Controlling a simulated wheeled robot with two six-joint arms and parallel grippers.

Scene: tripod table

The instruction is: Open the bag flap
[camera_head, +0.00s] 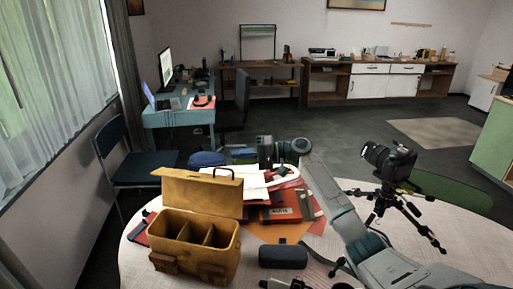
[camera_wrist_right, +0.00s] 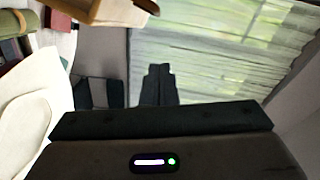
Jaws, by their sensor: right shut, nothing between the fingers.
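The tan camera bag (camera_head: 222,262) stands on the table at the left of the head view. Its flap (camera_head: 200,190) is raised at the back, and the divided compartments inside show. My left gripper is not in view.
On the round table (camera_head: 134,262), red books (camera_head: 285,214) and papers lie right of the bag. A dark case (camera_head: 283,255) lies in front of them. A camera on a small tripod (camera_head: 388,165) stands at the right. A chair (camera_head: 140,165) stands behind left.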

